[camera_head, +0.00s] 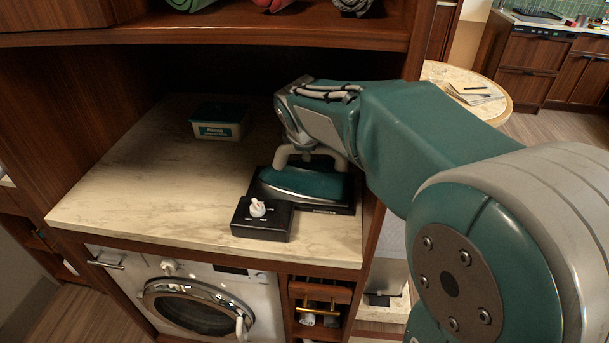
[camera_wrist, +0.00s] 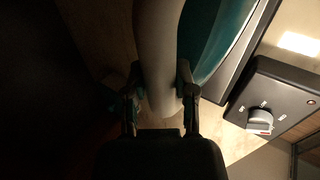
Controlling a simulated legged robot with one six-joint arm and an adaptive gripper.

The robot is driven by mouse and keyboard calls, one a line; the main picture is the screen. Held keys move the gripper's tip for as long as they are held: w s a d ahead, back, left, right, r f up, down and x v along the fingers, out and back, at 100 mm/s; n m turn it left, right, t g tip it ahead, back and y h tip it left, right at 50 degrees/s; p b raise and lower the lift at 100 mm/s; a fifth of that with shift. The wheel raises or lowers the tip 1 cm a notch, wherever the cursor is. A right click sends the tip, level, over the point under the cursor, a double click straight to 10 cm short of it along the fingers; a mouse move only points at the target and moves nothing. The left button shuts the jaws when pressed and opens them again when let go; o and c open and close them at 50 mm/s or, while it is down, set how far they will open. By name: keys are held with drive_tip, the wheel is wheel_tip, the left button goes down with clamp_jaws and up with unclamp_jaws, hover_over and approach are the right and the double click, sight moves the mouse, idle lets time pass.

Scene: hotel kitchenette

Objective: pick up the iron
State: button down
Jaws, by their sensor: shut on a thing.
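The iron (camera_head: 305,183) has a teal body and a pale grey handle. It is at the right end of the marble counter, at a black base with a control box (camera_head: 262,218) that carries a white knob. In the wrist view the iron's handle (camera_wrist: 158,60) runs between the two fingers of my gripper (camera_wrist: 160,98), and the teal body (camera_wrist: 215,40) shows to its right. My gripper is shut on the handle. In the head view my wrist hides the fingertips and part of the handle. I cannot tell whether the iron touches its base.
A teal and white tub (camera_head: 218,122) stands at the back of the marble counter (camera_head: 140,180). A wooden shelf (camera_head: 220,32) with rolled cloths hangs above. A washing machine (camera_head: 190,300) is below. The counter's left part is clear.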

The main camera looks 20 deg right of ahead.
drive_tip(key=shift+r, duration=1.85)
drive_tip(key=w+a, duration=0.3)
drive_tip(key=a, duration=0.5)
drive_tip(key=w+a, duration=0.4)
drive_tip(key=a, duration=0.4)
drive_tip(key=shift+a, duration=0.3)
drive_tip(key=c, duration=1.1)
unclamp_jaws()
clamp_jaws()
